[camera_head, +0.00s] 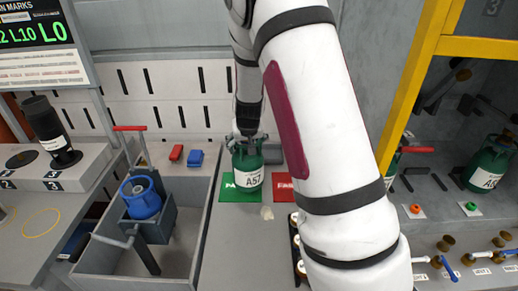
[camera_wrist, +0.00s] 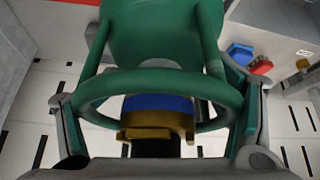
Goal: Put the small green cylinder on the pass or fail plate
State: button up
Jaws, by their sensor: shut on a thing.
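The small green cylinder (camera_head: 247,172), labelled A57, is upright at the green pass plate (camera_head: 227,198) in the head view. Its base overlaps the plate's right part; I cannot tell whether it touches the plate. My gripper (camera_head: 247,139) is above it and shut on its top. In the wrist view the cylinder's green ring handle (camera_wrist: 160,84) lies between my two fingers, with a blue and brass valve inside the ring. The red fail plate (camera_head: 283,188) is just right of the cylinder, partly hidden by my arm.
Another green cylinder (camera_head: 488,168) stands in the right-hand bay behind a yellow frame (camera_head: 408,85).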

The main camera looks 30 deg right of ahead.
jog(key=w, duration=0.2)
jog(key=w+a, duration=0.1)
jog(key=w, duration=0.1)
jog(key=shift+w, duration=0.1)
jog(key=shift+f+p, duration=0.35)
jog(key=shift+f, duration=1.4)
jog(key=o, duration=1.5)
jog(key=shift+f, duration=0.35)
jog(key=o, duration=0.5)
jog(key=shift+r, duration=0.2)
